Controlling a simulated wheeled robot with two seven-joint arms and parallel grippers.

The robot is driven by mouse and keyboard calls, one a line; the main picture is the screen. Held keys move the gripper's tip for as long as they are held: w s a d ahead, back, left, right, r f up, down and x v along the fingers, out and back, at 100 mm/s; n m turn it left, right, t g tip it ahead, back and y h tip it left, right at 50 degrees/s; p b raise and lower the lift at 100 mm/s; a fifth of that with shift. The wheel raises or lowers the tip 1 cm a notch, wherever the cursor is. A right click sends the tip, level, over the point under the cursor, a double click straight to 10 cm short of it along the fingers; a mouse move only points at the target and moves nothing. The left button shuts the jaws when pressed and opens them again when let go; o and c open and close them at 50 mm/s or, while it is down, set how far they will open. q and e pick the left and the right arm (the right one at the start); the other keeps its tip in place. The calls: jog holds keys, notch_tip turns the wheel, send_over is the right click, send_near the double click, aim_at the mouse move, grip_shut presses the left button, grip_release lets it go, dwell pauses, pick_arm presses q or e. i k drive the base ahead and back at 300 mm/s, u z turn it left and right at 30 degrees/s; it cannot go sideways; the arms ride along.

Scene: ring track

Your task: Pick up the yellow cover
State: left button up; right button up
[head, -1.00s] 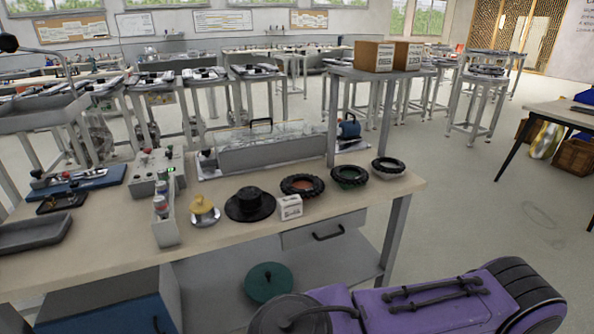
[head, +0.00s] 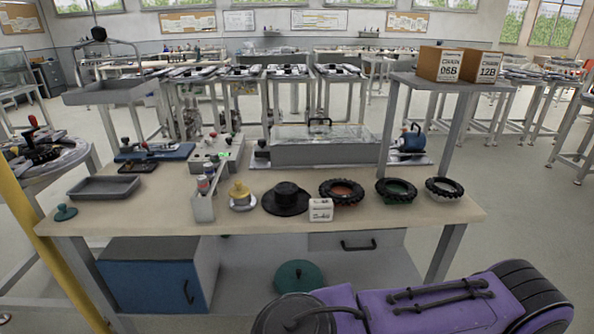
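The yellow cover (head: 240,190) is a small knobbed piece. It sits on a pale round base on the workbench (head: 120,218), between a grey bin with small bottles and a black hat-shaped cover (head: 286,198). Nothing blocks my view of it. Neither of my grippers shows in the head view, so their state is hidden. A purple and black part of my own body fills the bottom right, apart from the cover in the picture.
Several black rings stand right of the black cover, with a small white box (head: 320,210) in front. A grey tray (head: 104,188) and a green knobbed cover (head: 65,212) lie at left. A yellow post (head: 42,240) rises at far left. The bench's front strip is mostly clear.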

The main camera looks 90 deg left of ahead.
aim_at(239, 191)
jog(key=u, duration=2.35)
